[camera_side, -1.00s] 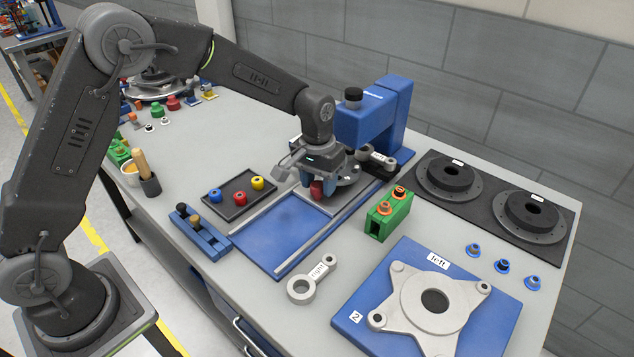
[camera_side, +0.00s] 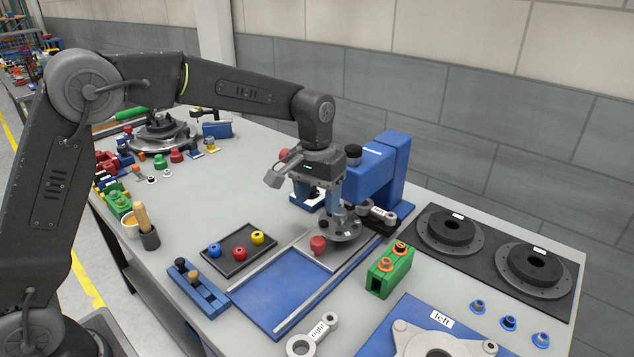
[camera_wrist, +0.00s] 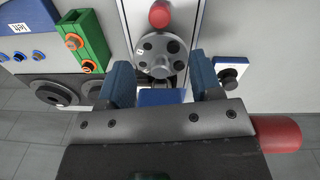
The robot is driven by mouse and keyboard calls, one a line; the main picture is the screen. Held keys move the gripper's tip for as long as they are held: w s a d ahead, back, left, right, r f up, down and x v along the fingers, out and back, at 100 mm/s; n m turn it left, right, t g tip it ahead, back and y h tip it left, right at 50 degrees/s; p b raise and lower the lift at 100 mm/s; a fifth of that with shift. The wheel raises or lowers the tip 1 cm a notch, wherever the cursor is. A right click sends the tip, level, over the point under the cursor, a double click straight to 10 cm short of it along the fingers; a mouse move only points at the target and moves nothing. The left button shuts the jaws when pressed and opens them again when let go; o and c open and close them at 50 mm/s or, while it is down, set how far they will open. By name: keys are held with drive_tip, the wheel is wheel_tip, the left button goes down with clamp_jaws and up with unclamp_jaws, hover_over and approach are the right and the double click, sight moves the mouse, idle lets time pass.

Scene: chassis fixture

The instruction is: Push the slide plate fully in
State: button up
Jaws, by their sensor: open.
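The grey slide plate (camera_side: 336,257) sits at the far end of its two rails on the blue base (camera_side: 265,293), beside the blue press-like stand (camera_side: 392,165). A red knob (camera_side: 318,245) stands near its front edge, and a round grey disc with holes (camera_side: 345,229) is on it behind the knob. My gripper (camera_side: 318,208) hangs above the disc, open and empty, apart from the knob. In the wrist view the open blue fingers (camera_wrist: 162,80) point toward the disc (camera_wrist: 163,58), with the red knob (camera_wrist: 159,15) beyond it. The plate's far edge is hidden.
A green block with orange rings (camera_side: 390,270) stands right of the rails. A dark tray (camera_side: 225,266) with coloured rings and a blue block with pegs (camera_side: 200,290) lie left. A link marked "right" (camera_side: 318,333) lies in front. The base's near part is clear.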

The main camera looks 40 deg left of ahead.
drive_tip(key=shift+r, duration=1.65)
drive_tip(key=s+a+r+t, duration=0.2)
drive_tip(key=s+r, duration=0.2)
drive_tip(key=s, duration=0.3)
drive_tip(key=s+a+r+t, duration=0.1)
drive_tip(key=s+a+r, duration=0.15)
drive_tip(key=s, duration=0.45)
drive_tip(key=s+a+f+m+t, duration=0.1)
drive_tip(key=s+f+t, duration=0.1)
drive_tip(key=s, duration=1.1)
drive_tip(key=shift+a+f+m+t, duration=0.15)
drive_tip(key=shift+f+m+t, duration=0.15)
drive_tip(key=shift+f+m, duration=0.15)
